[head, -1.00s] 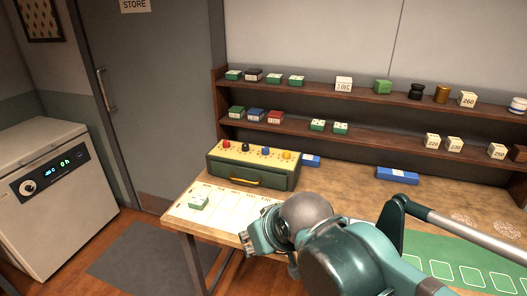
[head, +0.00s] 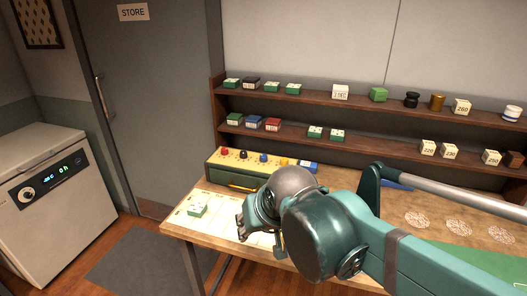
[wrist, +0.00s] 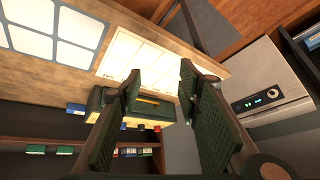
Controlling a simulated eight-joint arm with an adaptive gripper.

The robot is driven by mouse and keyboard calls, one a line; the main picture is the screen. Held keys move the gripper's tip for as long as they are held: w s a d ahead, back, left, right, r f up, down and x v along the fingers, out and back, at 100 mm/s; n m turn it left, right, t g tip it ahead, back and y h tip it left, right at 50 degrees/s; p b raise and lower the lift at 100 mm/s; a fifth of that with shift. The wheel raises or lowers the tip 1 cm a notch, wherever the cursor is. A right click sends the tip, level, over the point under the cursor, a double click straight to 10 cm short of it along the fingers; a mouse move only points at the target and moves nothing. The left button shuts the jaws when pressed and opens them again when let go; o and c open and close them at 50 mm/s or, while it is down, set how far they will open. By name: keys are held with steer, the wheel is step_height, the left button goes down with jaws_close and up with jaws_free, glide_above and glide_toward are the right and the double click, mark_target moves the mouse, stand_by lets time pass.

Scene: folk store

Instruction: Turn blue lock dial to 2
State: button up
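The lock box (head: 232,178) is green with a cream top and sits on the bench at the back left. Its top bears a red dial (head: 224,151), a black dial (head: 243,154), the blue dial (head: 263,157) and a yellow dial (head: 284,161). The number the blue dial points to is too small to read. My gripper (head: 244,226) is in front of the box, apart from it. In the wrist view my gripper (wrist: 160,72) has its two fingers well apart with nothing between them. The box also shows there, partly behind the left finger.
A white sheet with a green-and-white block (head: 197,210) lies in front of the box. A blue-and-white block (head: 307,166) is right of the box. Shelves (head: 310,102) with small blocks and jars stand behind. A white appliance (head: 60,205) is at the left.

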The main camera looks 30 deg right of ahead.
steer(key=w+d+r+m+g+p, duration=0.2)
steer(key=w+d+r+m+p, duration=0.2)
steer(key=w+r+m+p, duration=0.5)
steer(key=m+g+p, duration=0.4)
steer(key=m+p, duration=1)
steer(key=m, duration=0.1)
glide_above(264, 156)
steer(key=shift+a+f, duration=0.2)
steer(key=shift+f, duration=2.4)
steer(key=shift+f, duration=0.15)
steer(key=shift+w+d+f+p, duration=0.1)
steer(key=shift+f+p, duration=0.1)
steer(key=shift+f, duration=1.7)
steer(key=shift+w+d+f+p, duration=0.1)
steer(key=shift+f+p, duration=0.1)
steer(key=shift+f, duration=1.65)
steer(key=shift+s, duration=0.1)
steer(key=shift+c, duration=0.7)
